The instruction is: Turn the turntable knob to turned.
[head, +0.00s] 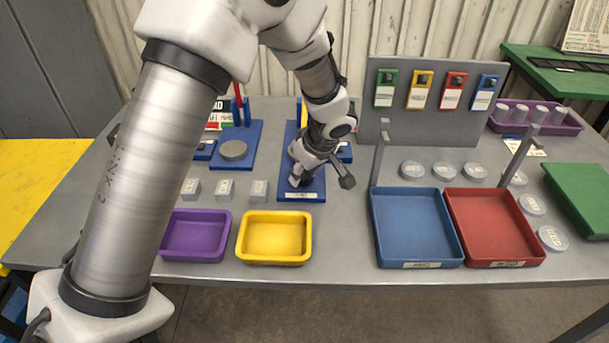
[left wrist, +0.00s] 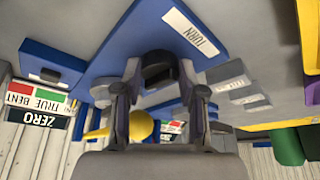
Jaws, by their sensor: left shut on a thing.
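The blue turntable plate (head: 314,190) stands near the middle of the table with a white label on its front edge. In the left wrist view the blue plate (left wrist: 150,25) carries a label reading TURN. My left gripper (head: 301,175) is low over this plate. In the left wrist view its two fingers (left wrist: 160,76) stand on either side of the dark turntable knob (left wrist: 158,67) and are shut on it. The knob is mostly hidden by my gripper in the head view, and its turn angle cannot be told. My right gripper is not in view.
A blue stand with a grey disc (head: 233,150) is left of the plate. Blue (head: 418,265) and red (head: 500,263) trays, with posts, are right.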

